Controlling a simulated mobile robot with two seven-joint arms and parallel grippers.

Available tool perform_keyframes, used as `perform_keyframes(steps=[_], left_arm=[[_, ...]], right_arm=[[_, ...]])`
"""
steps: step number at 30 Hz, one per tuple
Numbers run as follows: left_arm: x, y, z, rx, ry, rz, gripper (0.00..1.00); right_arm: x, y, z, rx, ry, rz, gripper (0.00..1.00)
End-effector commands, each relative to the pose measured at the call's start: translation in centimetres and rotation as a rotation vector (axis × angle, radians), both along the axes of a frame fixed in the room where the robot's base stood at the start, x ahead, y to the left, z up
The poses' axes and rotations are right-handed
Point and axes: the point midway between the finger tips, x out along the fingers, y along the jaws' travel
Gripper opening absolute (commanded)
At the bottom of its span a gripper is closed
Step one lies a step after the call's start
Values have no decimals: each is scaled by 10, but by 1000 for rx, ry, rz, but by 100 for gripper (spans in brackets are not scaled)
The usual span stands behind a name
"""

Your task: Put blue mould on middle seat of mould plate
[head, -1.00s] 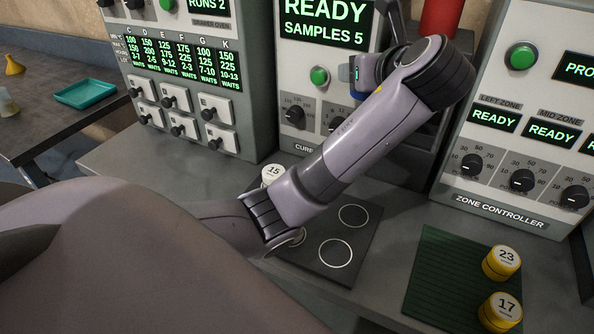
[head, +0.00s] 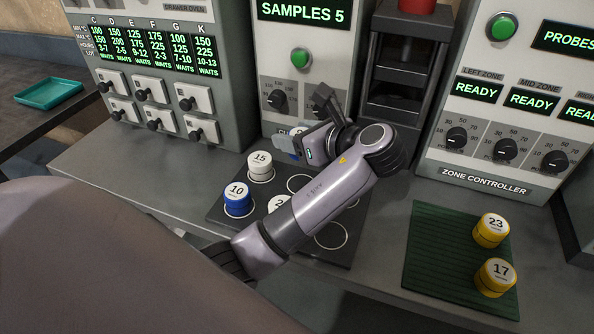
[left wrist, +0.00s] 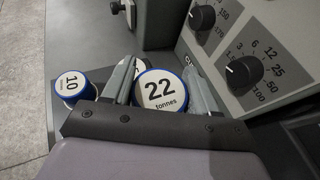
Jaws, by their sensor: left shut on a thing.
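My left gripper (head: 297,142) is shut on a round blue mould (left wrist: 158,92), whose white top reads "22 tonnes" in the left wrist view. In the head view the gripper mostly hides it, in front of the middle cabinet. A dark plate with white rings (head: 216,214) lies below; I cannot tell if it is the mould plate. Another blue mould, marked 10 (head: 238,198), stands at its left, with a white mould marked 15 (head: 260,167) behind it. A further white-topped mould (head: 277,204) is partly hidden by my arm. My right gripper is out of view.
A dark press frame (head: 390,105) stands behind my left wrist. Yellow moulds 23 (head: 490,231) and 17 (head: 496,278) stand on a green mat (head: 436,262) at the right. Cabinets with dials (head: 497,110) line the back. The bench between plate and mat is clear.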

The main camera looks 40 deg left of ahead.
Motion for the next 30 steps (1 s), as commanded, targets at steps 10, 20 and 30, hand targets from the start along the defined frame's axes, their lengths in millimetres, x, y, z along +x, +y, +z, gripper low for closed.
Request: perform_keyframes(steps=[10,20,30], left_arm=[[0,-1,-48,0,-1,-2,20],[1,-1,-86,0,-2,-2,20],[0,-1,-87,0,-1,-3,20]], right_arm=[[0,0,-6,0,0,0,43],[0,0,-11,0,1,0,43],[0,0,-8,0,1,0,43]])
